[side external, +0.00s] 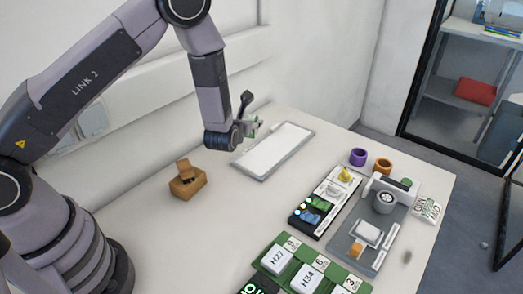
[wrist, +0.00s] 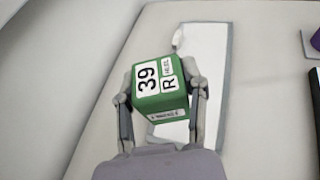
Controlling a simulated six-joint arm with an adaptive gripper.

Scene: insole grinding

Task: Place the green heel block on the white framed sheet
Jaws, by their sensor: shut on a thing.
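The white framed sheet (side external: 275,150) lies flat on the table with a grey rim. In the wrist view the sheet (wrist: 207,50) is behind and right of the block. I cannot tell whether the block touches it.
Right of the sheet are a dark tray (side external: 310,218) with small parts, a grey machine (side external: 385,205), a purple ring (side external: 358,157) and an orange ring (side external: 382,166). A green rack (side external: 300,272) is at the front.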

